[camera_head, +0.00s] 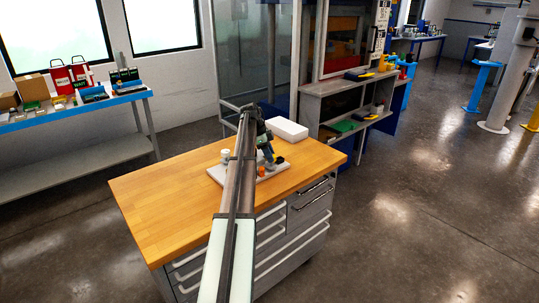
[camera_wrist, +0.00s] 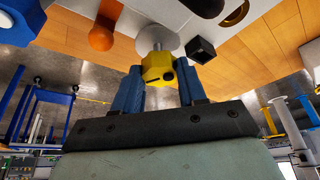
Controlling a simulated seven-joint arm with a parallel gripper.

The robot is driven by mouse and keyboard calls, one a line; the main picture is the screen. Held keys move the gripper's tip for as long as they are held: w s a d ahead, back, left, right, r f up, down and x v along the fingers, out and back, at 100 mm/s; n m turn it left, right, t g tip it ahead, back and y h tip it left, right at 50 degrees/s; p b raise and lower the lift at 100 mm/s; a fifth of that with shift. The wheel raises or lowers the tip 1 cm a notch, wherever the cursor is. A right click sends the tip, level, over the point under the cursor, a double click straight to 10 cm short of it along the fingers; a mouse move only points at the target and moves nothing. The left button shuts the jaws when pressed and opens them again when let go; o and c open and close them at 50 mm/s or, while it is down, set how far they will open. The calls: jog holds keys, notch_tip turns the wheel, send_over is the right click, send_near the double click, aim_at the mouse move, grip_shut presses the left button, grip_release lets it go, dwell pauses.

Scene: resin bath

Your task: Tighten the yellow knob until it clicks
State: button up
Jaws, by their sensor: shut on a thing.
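The yellow knob (camera_wrist: 157,68) sits between the two blue fingers of my gripper (camera_wrist: 160,80) in the wrist view. The gripper is shut on it. A dark slot or mark shows on the knob's face. Behind the knob, a short pale stem and a grey round disc (camera_wrist: 165,36) join it to a light board. In the head view my arm reaches over the wooden bench to this board (camera_head: 215,173), and my gripper (camera_head: 265,153) is small there. The knob is hidden by the arm in that view.
A white box (camera_head: 287,129) stands behind the board. The left of the wooden bench top (camera_head: 150,200) is clear.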

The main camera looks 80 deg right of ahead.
jog(key=o, duration=1.1)
jog(key=shift+c, duration=0.2)
jog(key=v, duration=1.4)
jog(key=shift+s+a, duration=0.1)
